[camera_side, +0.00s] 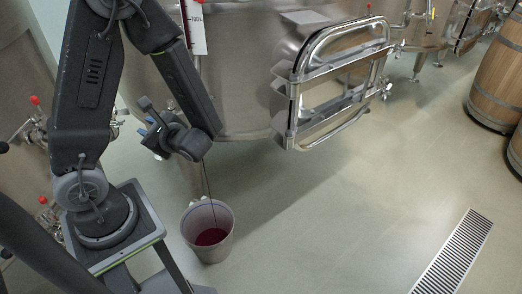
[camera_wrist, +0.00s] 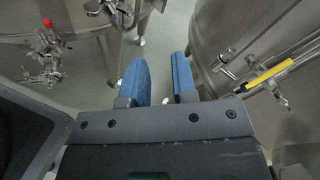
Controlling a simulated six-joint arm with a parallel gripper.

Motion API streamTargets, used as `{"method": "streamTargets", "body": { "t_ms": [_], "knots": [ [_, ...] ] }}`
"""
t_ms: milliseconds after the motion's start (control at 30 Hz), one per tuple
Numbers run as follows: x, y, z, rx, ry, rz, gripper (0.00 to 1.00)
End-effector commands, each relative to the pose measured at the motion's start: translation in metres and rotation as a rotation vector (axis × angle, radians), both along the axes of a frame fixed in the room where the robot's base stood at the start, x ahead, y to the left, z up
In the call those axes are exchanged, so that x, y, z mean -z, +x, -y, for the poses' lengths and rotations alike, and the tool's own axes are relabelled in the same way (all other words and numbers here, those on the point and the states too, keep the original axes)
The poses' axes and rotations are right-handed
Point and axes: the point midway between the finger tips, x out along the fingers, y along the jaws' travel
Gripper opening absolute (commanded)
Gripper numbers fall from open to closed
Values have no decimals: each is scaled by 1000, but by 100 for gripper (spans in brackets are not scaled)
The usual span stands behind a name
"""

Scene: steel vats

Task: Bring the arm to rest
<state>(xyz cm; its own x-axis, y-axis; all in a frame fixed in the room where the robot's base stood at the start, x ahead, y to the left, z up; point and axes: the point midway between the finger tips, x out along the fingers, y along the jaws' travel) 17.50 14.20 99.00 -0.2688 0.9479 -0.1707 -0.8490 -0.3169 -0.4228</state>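My gripper (camera_wrist: 161,78) is open in the wrist view. Its two blue fingers stand apart with nothing between them, only grey floor beyond. In the side view my gripper (camera_side: 149,122) is raised in front of the large steel vat (camera_side: 250,75), and my bent forearm comes down to it from above. A grey bucket (camera_side: 221,244) with dark red liquid inside stands on the floor below and to the right of the gripper. A thin dark line runs down from behind my wrist into the bucket; I cannot tell what it is.
Wooden barrels (camera_side: 495,80) stand at the right and a floor grate (camera_side: 453,254) lies at lower right. A valve with a yellow handle (camera_wrist: 270,75) is close on the wrist view's right. The middle floor is clear.

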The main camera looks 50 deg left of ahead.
Motion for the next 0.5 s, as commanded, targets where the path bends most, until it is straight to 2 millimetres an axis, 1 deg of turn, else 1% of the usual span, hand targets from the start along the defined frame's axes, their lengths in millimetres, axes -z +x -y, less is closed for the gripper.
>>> {"method": "streamTargets", "body": {
  "t_ms": [33,100,233,367,467,500],
  "knots": [
    [-6,-5,8,-62,-61,84,26],
    [-9,-10,22,-140,-154,189,26],
    [-15,-13,52,-264,-342,395,26],
    [-26,-6,85,-353,-550,614,26],
    [-40,3,112,-400,-718,787,26],
    [-48,7,123,-414,-788,857,26]
  ]
}}
